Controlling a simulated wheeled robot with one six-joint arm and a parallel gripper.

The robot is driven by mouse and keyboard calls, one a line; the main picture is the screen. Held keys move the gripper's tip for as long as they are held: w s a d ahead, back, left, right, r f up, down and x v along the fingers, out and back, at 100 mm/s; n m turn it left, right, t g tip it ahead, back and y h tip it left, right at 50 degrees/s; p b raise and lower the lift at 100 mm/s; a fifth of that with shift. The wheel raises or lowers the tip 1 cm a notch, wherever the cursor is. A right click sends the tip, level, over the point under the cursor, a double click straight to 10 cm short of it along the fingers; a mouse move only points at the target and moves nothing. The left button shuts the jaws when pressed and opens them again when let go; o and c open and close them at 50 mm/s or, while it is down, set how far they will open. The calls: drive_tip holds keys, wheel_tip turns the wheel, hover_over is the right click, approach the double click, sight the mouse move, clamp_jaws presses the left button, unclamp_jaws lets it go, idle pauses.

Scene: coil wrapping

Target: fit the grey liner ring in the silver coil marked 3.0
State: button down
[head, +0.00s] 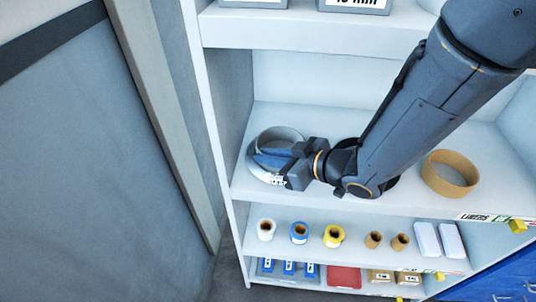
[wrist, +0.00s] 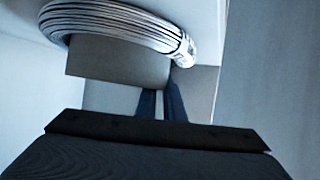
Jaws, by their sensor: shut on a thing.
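The silver coil (wrist: 115,22) shows as a bundle of shiny strands with a white tag in the wrist view. In the head view its pale rim with a marked tag (head: 277,181) lies at the left end of the middle shelf; the number is too small to read. The grey liner ring (head: 282,134) shows with it, its rim above the coil. A plain grey surface (wrist: 118,63) beside the coil in the wrist view looks like the liner's wall. My gripper (head: 268,160) is shut on the liner; its narrow fingers (wrist: 160,100) meet that surface's edge. How deep the liner sits is hidden.
The shelf's left side wall (head: 232,95) is close to the coil. A tan ring (head: 450,173) lies further right, and my arm covers a dark round thing between. Small rolls (head: 333,236) and bins stand on lower shelves.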

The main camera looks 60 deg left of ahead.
drive_tip(key=shift+f, duration=0.35)
drive_tip(key=c, duration=1.8)
unclamp_jaws()
drive_tip(key=shift+d, duration=0.1)
drive_tip(key=shift+b+v, duration=1.3)
drive_tip(key=shift+v, duration=2.55)
drive_tip(key=shift+r, duration=0.1)
